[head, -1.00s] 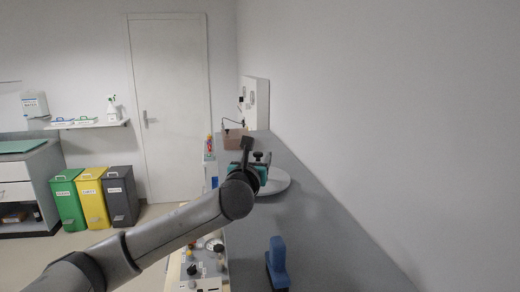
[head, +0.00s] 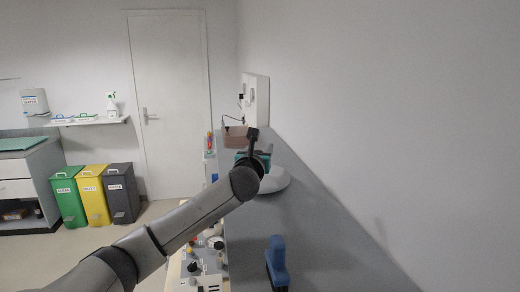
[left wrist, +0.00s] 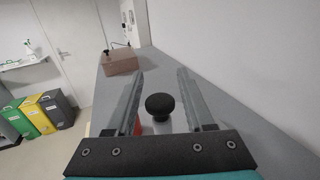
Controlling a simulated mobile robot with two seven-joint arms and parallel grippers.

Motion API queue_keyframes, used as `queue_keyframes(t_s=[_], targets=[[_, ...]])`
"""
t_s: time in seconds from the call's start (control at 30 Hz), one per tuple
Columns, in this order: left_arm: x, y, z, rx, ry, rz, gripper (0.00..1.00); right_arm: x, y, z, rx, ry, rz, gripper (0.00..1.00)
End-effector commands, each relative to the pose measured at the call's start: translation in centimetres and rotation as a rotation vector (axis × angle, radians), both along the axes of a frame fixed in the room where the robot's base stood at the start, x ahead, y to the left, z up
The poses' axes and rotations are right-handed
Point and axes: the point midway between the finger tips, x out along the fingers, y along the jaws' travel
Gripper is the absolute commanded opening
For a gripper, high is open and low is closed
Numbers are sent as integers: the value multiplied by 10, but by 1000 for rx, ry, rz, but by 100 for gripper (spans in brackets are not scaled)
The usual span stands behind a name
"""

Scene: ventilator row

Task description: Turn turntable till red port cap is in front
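The turntable is a pale round disc (head: 278,181) on the grey counter, partly hidden behind my left arm. In the left wrist view a black round knob (left wrist: 160,106) on a pale post stands between the spread fingers of my left gripper (left wrist: 160,85). Gaps show on both sides of the knob. A red part (left wrist: 127,122) shows by the left finger; I cannot tell whether it is the red port cap. In the head view my left gripper (head: 262,160) is over the turntable, mostly hidden by its own wrist. My right gripper is out of view.
A brown box (head: 235,138) stands behind the turntable on the counter (head: 325,235). A blue object (head: 277,262) stands nearer. A panel with knobs (head: 205,265) lies left of the counter. The wall bounds the right side. Bins (head: 95,195) stand on the floor at left.

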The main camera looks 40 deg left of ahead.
Motion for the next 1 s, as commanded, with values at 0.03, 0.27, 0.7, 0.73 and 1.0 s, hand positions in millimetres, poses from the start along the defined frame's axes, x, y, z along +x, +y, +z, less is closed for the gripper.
queue_keyframes(t_s=[0.03, 0.27, 0.7, 0.73, 1.0], targets=[[0, 0, 0, 0, 0, 0, 46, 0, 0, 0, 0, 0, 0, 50], [0, 0, 0, 0, 0, 0, 20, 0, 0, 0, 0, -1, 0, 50], [0, 0, 0, 0, 0, 0, 0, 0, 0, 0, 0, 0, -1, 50], [0, 0, 0, 0, 0, 0, 0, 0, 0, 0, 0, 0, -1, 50], [0, 0, 0, 0, 0, 0, 0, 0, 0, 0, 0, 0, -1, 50]])
